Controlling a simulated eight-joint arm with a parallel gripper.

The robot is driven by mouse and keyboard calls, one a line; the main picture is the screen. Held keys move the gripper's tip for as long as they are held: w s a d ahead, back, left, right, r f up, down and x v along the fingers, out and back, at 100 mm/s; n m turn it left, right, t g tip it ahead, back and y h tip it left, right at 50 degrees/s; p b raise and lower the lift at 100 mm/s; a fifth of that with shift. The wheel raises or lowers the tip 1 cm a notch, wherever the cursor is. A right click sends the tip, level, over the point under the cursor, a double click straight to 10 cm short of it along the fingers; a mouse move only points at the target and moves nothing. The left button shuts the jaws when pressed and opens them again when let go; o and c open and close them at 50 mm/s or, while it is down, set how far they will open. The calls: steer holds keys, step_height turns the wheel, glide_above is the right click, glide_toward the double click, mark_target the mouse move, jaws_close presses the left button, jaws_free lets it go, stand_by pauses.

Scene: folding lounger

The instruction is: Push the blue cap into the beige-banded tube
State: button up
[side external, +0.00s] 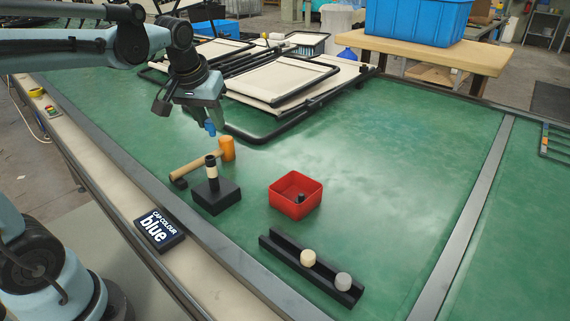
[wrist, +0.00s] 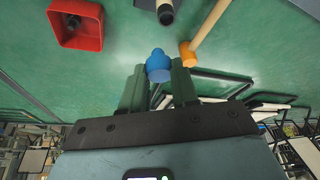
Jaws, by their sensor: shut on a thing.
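The blue cap (wrist: 158,66) is held between the fingers of my gripper (wrist: 158,88), with its narrower end pointing away from the fingers. In the side view the cap (side external: 210,128) shows below my gripper (side external: 207,118), above the table. The beige-banded tube (side external: 211,168) stands upright in a black block (side external: 215,196). It is black with a beige band near its top. The cap is above and behind the tube, clearly apart from it.
A mallet with an orange head (side external: 227,149) lies behind the tube. A red bin (side external: 296,206) holds a small dark piece. A black rail (side external: 290,256) carries a beige cap (side external: 308,258) and a grey cap (side external: 343,281). A sign (side external: 158,228) reads "cap colour blue". The folding lounger frame (side external: 275,85) lies behind.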

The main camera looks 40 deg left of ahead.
steer(key=shift+s+a+r, duration=0.35)
steer(key=shift+a+r, duration=0.2)
steer(key=shift+a, duration=0.2)
steer(key=shift+f, duration=2.9)
steer(key=shift+f, duration=1.05)
steer(key=o, duration=1.1)
steer(key=v, duration=1.2)
steer(key=shift+d, duration=0.1)
